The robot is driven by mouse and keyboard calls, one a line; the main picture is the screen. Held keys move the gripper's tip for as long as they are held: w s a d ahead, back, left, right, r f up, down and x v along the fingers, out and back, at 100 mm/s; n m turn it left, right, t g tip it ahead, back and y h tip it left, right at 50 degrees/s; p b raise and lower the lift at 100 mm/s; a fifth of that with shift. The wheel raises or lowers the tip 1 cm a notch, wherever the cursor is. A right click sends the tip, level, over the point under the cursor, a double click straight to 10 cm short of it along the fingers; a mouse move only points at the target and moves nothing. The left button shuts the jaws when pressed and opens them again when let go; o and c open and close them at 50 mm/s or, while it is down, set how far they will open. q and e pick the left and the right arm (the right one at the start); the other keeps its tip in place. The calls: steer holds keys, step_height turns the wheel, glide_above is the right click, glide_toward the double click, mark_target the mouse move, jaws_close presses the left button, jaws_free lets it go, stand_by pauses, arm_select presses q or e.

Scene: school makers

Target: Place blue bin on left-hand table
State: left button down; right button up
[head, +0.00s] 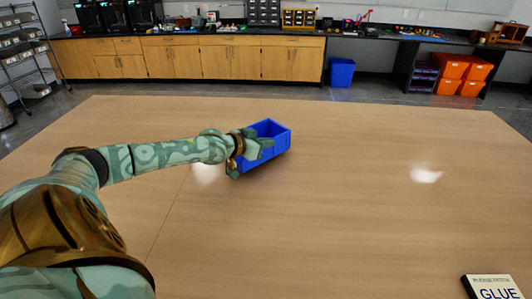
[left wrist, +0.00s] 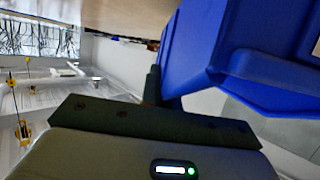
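The blue bin (head: 275,132) is an open-topped box at the middle of the wide wooden table (head: 340,220) in the head view. My left gripper (head: 256,148) is at its near left side, with the fingers at the bin's wall. In the left wrist view the bin (left wrist: 205,50) fills the upper right, close to the camera. One dark finger (left wrist: 152,86) shows against its edge; the other is hidden. The gripper looks shut on the bin's wall. I cannot tell whether the bin touches the table or hangs just above it. My right gripper is in neither view.
A glue box (head: 493,287) lies at the table's near right corner. The rest of the tabletop is clear. Beyond the floor stand wooden cabinets (head: 230,60), another blue bin (head: 342,72), orange bins (head: 450,68) and a wire shelf (head: 30,50) at the far left.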

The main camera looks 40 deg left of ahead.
arm_select(q)
step_height(320, 180, down, 3)
steer(key=shift+r+b, duration=0.1)
steer(key=shift+b, duration=0.2)
steer(key=c, duration=1.7)
jaws_free()
steer(key=shift+s+r, duration=0.1)
steer(key=shift+s, duration=0.05)
steer(key=shift+s+r+p, duration=0.1)
steer(key=shift+s+p, duration=0.1)
steer(key=shift+p, duration=0.2)
steer(key=p+v, duration=0.7)
steer(key=v, duration=0.4)
steer(key=shift+s+a+p, duration=0.1)
steer(key=shift+s+p, duration=0.1)
steer(key=shift+p, duration=0.1)
